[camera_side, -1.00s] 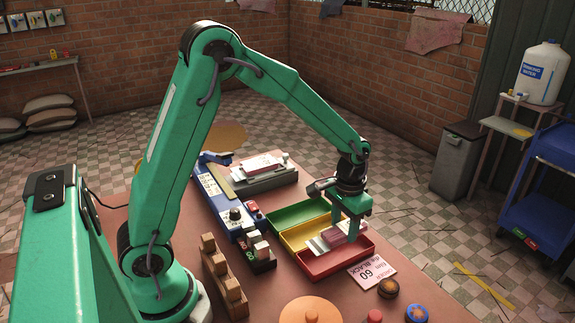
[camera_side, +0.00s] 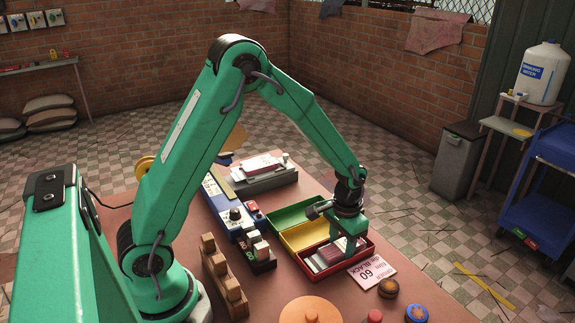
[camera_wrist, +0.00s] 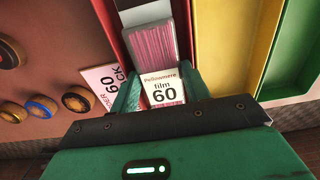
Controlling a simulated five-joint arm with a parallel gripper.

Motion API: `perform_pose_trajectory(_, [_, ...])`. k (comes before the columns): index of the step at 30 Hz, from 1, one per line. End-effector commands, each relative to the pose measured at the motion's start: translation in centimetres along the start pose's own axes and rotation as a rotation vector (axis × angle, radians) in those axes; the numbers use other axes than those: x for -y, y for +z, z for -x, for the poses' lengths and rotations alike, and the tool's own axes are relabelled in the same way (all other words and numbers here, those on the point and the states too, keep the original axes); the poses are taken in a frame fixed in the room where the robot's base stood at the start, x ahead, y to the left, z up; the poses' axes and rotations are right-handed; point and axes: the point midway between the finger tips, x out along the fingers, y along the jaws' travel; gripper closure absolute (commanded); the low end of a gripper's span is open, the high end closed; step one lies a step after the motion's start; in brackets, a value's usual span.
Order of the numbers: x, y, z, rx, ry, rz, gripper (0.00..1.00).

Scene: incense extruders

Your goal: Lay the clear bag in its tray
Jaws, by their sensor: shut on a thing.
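The clear bag (camera_side: 325,257) holds pink sticks and has white ends. In the wrist view the bag (camera_wrist: 158,45) shows a white label reading "film 60". It lies low inside the red tray (camera_side: 315,275), between that tray's walls; whether it touches the floor I cannot tell. My gripper (camera_side: 350,248) is down at the tray's right part, shut on the labelled end of the bag. In the wrist view the green fingers of my gripper (camera_wrist: 160,95) stand on both sides of the label. The fingertips are partly hidden in the side view.
A yellow tray (camera_side: 290,238) and a green tray (camera_side: 278,218) adjoin the red one. Round discs (camera_side: 389,287) lie near the front. A blue machine (camera_side: 228,218) and wooden rack (camera_side: 222,282) stand left.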

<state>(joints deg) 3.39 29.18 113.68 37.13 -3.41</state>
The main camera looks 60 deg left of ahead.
Motion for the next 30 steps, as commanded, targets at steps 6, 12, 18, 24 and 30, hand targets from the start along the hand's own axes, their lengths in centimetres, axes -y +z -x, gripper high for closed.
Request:
perform_pose_trajectory(6, [0.0, 0.01, -0.21, 0.0, 0.0, 0.0, 0.77])
perform_pose_trajectory(12, [0.0, 0.01, -0.2, 0.0, 0.0, 0.0, 0.48])
perform_pose_trajectory(18, [0.01, 0.02, -0.21, 0.0, 0.0, 0.0, 0.32])
perform_pose_trajectory(24, [0.02, 0.01, -0.2, 0.0, 0.0, 0.0, 0.32])
perform_pose_trajectory(30, [0.03, 0.01, -0.19, 0.0, 0.0, 0.0, 0.32])
